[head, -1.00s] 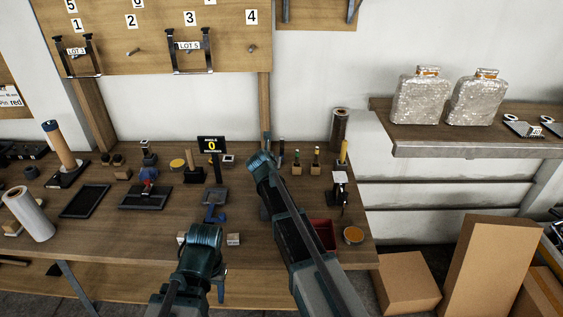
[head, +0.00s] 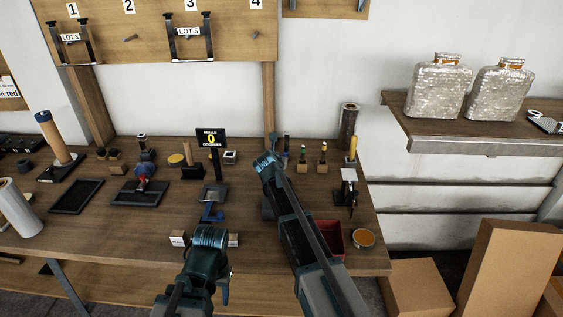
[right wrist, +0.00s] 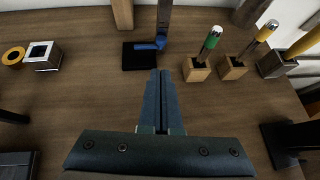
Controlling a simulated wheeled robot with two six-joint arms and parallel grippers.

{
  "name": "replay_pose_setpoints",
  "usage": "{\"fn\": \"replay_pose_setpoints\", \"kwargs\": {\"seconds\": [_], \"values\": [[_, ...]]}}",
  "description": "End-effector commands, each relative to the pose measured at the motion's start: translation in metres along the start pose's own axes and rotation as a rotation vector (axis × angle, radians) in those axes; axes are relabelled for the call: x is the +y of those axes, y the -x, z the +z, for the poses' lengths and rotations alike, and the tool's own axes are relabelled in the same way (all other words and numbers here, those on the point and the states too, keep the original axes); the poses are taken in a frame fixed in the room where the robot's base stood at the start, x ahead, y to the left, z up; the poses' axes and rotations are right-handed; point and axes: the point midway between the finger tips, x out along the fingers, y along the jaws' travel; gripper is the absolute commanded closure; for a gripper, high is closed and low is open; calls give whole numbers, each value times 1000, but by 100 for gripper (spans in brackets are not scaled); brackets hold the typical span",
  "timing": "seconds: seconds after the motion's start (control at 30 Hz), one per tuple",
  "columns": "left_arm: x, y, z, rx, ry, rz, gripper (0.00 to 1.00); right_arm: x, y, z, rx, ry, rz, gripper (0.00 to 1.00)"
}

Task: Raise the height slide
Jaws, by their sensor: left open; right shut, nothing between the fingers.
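A slim upright post (right wrist: 164,18) with a blue piece (right wrist: 150,45) low on it stands on a black base (right wrist: 137,60) in the right wrist view; it looks like the height slide. The blue piece sits down by the base. My right gripper (right wrist: 162,78) is shut and empty, its tips just short of the base and apart from it. In the head view the post (head: 271,145) shows behind my right arm, which hides its lower part. My left gripper (head: 224,290) hangs low at the bench's front edge, open; its fingers are hard to make out.
A shelf (head: 480,145) with wrapped bottles is at right.

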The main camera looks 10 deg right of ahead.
Motion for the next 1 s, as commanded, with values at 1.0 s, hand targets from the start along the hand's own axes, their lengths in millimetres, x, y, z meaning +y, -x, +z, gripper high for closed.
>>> {"fn": "replay_pose_setpoints", "kwargs": {"seconds": [1.0], "values": [[5,-48,-3,0,0,0,50,0,-91,1,0,0,1,100]]}}
